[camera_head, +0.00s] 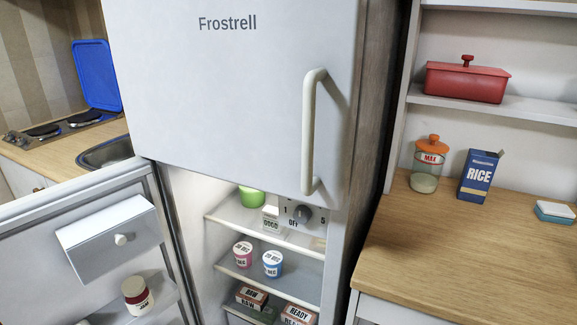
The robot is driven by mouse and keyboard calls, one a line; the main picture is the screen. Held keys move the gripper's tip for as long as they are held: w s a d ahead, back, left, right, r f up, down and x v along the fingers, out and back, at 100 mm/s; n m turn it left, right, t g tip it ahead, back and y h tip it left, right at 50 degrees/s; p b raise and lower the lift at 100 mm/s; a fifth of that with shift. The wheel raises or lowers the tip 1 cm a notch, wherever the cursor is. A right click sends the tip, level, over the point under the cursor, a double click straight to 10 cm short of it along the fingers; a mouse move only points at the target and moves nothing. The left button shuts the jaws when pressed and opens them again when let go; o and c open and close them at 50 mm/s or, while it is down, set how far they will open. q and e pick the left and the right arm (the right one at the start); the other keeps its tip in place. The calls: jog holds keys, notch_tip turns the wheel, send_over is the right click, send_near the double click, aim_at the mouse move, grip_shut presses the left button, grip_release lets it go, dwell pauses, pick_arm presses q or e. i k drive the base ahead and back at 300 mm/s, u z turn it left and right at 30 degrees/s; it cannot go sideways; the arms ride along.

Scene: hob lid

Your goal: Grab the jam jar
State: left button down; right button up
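A small dark red jar (137,297) with a cream lid and a pale label stands on the lower shelf of the open fridge door, at the bottom left. Its label is too small to read surely, but it looks like the jam jar. Another jar (426,166), clear glass with an orange lid and a red-lettered label, stands on the wooden counter at the right. Neither of my grippers is in view.
The fridge's lower door (90,225) stands open to the left, with a lidded white box (112,238) above the jar. The upper door (230,90) is shut. Two tubs and several boxes fill the inner shelves. A rice box (479,176) stands on the counter.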

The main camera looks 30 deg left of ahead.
aim_at(139, 305)
jog(key=u, duration=2.85)
jog(key=k, duration=0.7)
jog(key=u, duration=0.15)
jog(key=i, duration=0.95)
